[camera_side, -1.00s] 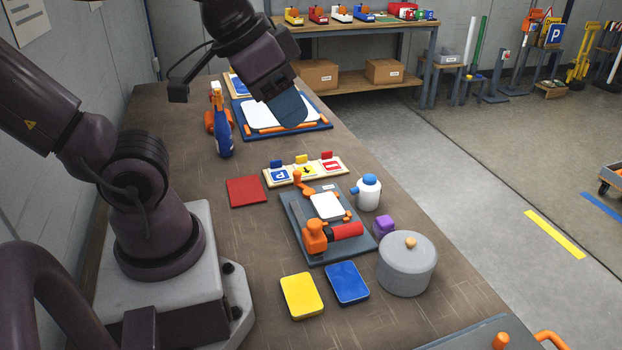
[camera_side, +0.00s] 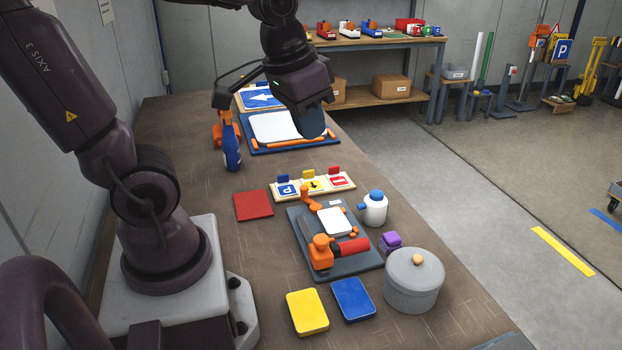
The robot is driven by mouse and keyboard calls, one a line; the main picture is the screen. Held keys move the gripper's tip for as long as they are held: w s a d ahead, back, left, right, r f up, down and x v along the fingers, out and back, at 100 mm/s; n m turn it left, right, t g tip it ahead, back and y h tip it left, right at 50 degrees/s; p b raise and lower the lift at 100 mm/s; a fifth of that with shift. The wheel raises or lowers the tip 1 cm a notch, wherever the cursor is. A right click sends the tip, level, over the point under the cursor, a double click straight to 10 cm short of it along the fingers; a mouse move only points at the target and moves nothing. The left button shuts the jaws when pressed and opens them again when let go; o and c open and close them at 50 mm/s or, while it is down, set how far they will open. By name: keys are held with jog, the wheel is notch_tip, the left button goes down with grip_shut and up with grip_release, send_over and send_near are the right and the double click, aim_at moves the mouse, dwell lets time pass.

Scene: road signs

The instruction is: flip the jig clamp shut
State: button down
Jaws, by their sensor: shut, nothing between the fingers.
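The jig (camera_side: 362,262) is a dark grey plate on the bench, with a blank white plate (camera_side: 335,221) lying on it. Its clamp has an orange body (camera_side: 320,253) at the near left of the jig. A red handle (camera_side: 353,247) lies low across the jig, pointing right from that body. A small orange arm (camera_side: 309,199) stands at the jig's far left corner. My gripper (camera_side: 312,126) is shut and empty, pointing down above the far part of the bench, well behind and apart from the jig. Its fingertips are hard to separate in this view.
A blue spray bottle (camera_side: 231,150) stands farther back.

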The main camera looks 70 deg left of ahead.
jog(key=w+a+f+n+g, duration=0.1)
jog(key=w+a+f, duration=0.3)
jog(key=a, duration=0.6)
jog(key=w+a+f+n+g+h, duration=0.1)
jog(key=w+a+f, duration=0.4)
jog(key=a, duration=0.6)
jog(key=w+a+f+n+g+h, duration=0.1)
jog(key=w+a+f, duration=0.4)
jog(key=a, duration=0.5)
notch_tip(320, 180, down, 3)
jog(key=n+g, duration=0.1)
jog(key=g, duration=0.1)
jog(key=shift+w+a+r+n+g, duration=0.15)
jog(key=shift+n+g, duration=0.25)
jog(key=shift+h, duration=0.3)
jog(key=x, duration=1)
jog(key=shift+s+d+f, duration=0.2)
jog(key=shift+s+d, duration=0.25)
jog(key=shift+s, duration=0.35)
jog(key=shift+s+d+f, duration=0.25)
jog(key=shift+s+d, duration=0.35)
jog(key=shift+s, duration=0.25)
